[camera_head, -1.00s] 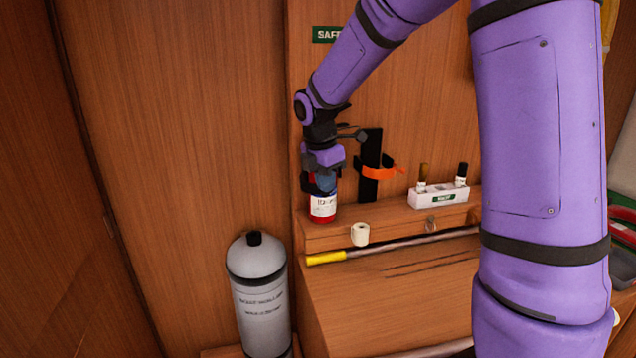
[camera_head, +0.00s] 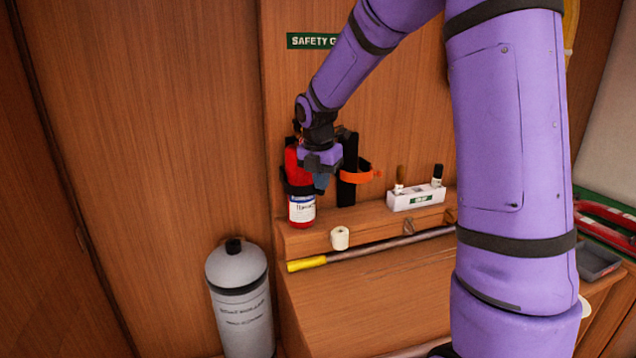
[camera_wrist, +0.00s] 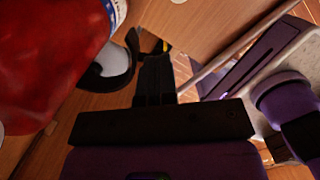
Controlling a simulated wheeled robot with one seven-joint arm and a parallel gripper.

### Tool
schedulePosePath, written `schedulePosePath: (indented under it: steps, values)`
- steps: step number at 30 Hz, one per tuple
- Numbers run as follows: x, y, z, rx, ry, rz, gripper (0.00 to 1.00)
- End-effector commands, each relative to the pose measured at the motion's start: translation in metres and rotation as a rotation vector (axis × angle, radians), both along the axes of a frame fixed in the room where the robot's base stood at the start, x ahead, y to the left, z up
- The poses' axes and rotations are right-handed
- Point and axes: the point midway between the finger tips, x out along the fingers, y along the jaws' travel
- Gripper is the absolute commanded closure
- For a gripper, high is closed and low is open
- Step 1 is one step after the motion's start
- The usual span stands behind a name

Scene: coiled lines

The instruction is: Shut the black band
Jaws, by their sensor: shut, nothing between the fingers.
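A red bottle with a white label (camera_head: 301,207) stands upright on the wooden ledge against the wall. The black band (camera_head: 293,186) crosses its middle; my gripper hides its right side, so I cannot tell in the head view whether it is closed. My gripper (camera_head: 321,181) is shut and empty, just right of the bottle and in front of the wall brackets. In the wrist view, the red bottle (camera_wrist: 50,60) fills the upper left. A curved black strip (camera_wrist: 97,79), seemingly part of the band, lies between the bottle and my shut fingertips (camera_wrist: 153,62).
A black bracket with an orange band (camera_head: 356,176) is close on the right. A yellow-ended pole (camera_head: 305,265) runs below. A grey cylinder (camera_head: 240,312) stands lower left.

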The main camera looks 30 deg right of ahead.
Motion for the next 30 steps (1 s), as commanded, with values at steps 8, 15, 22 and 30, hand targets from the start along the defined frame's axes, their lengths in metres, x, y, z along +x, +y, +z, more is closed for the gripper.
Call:
schedulePosePath:
  steps: [8,15,22,30]
  values:
    - [0.005,-0.009,-0.001,0.000,0.001,-0.002,1.00]
    - [0.007,-0.014,-0.001,0.000,0.001,-0.002,1.00]
    - [0.009,-0.016,0.000,0.000,0.001,-0.002,1.00]
    - [0.010,-0.017,0.000,0.000,0.000,-0.002,1.00]
